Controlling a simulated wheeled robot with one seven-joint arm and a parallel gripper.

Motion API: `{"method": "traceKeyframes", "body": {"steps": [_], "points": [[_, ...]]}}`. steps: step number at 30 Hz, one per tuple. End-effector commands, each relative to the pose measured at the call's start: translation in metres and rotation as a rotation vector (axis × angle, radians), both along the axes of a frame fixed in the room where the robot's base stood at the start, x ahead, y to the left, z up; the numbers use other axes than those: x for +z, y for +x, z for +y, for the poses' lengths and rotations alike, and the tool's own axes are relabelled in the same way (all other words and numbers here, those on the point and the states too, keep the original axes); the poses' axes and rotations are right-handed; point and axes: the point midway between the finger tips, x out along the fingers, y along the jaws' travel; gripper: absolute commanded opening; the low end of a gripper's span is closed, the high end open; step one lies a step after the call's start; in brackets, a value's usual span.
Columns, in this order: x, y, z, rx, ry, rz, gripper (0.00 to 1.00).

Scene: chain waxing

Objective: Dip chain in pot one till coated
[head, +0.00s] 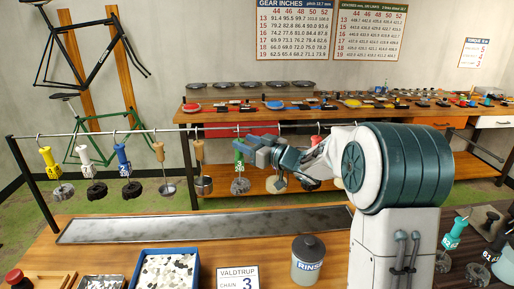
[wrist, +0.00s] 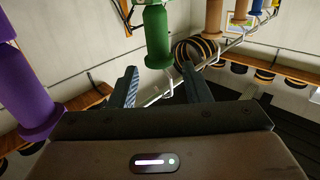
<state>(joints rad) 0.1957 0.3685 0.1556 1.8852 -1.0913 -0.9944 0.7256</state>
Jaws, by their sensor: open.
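My gripper (head: 252,148) is open at the hanging rail, beside a green handle (head: 238,157) with a dark coiled chain (head: 240,186) hanging below it. In the wrist view the green handle (wrist: 157,40) stands just ahead of the gap between the two fingertips of my gripper (wrist: 160,75); I cannot tell whether it is between them. Other hangers on the rail have a yellow handle (head: 48,160), a white handle (head: 85,158), a blue handle (head: 123,160) and wooden handles. A grey pot marked RINSE (head: 308,264) stands on the front bench. I cannot identify pot one.
A long metal tray (head: 200,224) lies under the rail (head: 90,133). A blue bin of pale pellets (head: 168,270) and a sign reading CHAIN 3 (head: 238,278) are at the front. A purple handle (wrist: 30,95) is close at left in the wrist view.

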Motion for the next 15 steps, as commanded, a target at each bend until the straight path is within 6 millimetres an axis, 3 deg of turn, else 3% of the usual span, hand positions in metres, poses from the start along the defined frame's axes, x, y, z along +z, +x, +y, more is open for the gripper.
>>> {"method": "traceKeyframes", "body": {"steps": [8,9,15], "points": [[0.000,0.027,0.028,0.001,0.000,0.000,0.44],[-0.011,0.027,0.026,-0.002,-0.001,0.002,0.44],[-0.028,0.026,0.025,-0.002,0.001,0.002,0.44]]}}
